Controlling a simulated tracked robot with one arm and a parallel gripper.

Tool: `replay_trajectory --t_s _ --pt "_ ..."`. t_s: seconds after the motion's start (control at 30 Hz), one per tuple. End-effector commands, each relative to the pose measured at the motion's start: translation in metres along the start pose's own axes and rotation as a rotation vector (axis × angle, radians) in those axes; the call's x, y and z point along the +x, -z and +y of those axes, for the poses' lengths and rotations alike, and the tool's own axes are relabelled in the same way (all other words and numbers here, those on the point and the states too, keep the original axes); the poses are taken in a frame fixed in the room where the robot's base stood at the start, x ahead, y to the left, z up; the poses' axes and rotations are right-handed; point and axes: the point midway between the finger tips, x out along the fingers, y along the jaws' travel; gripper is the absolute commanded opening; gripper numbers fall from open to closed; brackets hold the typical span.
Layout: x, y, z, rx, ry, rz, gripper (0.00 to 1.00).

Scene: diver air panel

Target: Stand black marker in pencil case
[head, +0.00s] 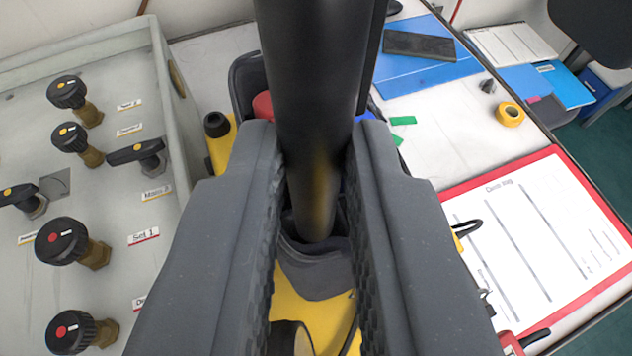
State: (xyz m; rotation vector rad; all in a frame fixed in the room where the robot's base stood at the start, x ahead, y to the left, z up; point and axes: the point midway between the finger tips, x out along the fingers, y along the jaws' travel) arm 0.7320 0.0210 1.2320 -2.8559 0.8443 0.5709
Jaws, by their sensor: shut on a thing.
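My gripper (314,190) fills the middle of the head view, its two dark grey fingers shut on the black marker (318,80). The marker is a thick black cylinder, roughly upright, running from the top edge down between the fingers. Its lower end is at or over the opening of a dark grey pouch-like holder (318,272), likely the pencil case. I cannot tell how far inside the end is, or whether it touches the bottom. The fingers hide much of the case's sides.
A grey panel with black knobs (62,242) stands at left. A red-edged clipboard (535,240), a yellow tape roll (510,114) and a blue folder (425,60) lie on the white desk at right. A yellow object (288,310) lies below the case.

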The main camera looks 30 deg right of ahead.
Motion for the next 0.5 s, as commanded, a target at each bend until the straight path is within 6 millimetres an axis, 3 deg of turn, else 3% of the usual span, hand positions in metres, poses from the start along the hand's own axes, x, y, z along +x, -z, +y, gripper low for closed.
replay_trajectory --t_s 0.5 --pt "0.0036 -0.0085 0.0001 0.000 0.000 0.000 0.00"
